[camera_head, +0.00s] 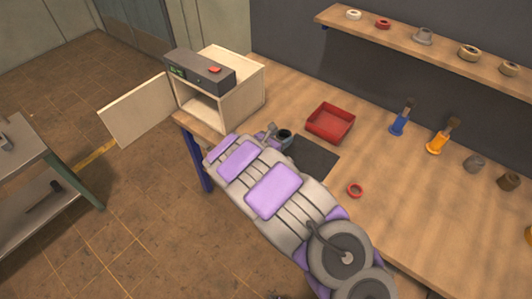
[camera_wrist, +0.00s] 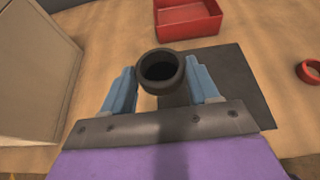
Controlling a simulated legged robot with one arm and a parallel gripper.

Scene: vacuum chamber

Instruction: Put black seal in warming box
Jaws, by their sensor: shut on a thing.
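The black seal (camera_wrist: 161,68) is a dark ring held between the two blue fingers of my gripper (camera_wrist: 161,82) in the wrist view. In the head view the seal (camera_head: 284,136) shows at the end of my arm, near the left edge of a dark mat, and my gripper (camera_head: 272,137) is partly hidden by my arm. The warming box (camera_head: 244,90) is a pale wooden box with a dark control unit on top. Its door (camera_head: 137,110) stands wide open to the left, and the opening faces front. The box's side (camera_wrist: 38,70) shows at left in the wrist view.
A red tray (camera_head: 331,122) stands behind the dark mat (camera_head: 316,160). A red ring (camera_head: 355,190) lies to the right. Blue (camera_head: 400,121) and orange (camera_head: 440,138) tools stand further right. A wall shelf (camera_head: 440,52) holds several rings. A side table (camera_head: 30,150) is at far left.

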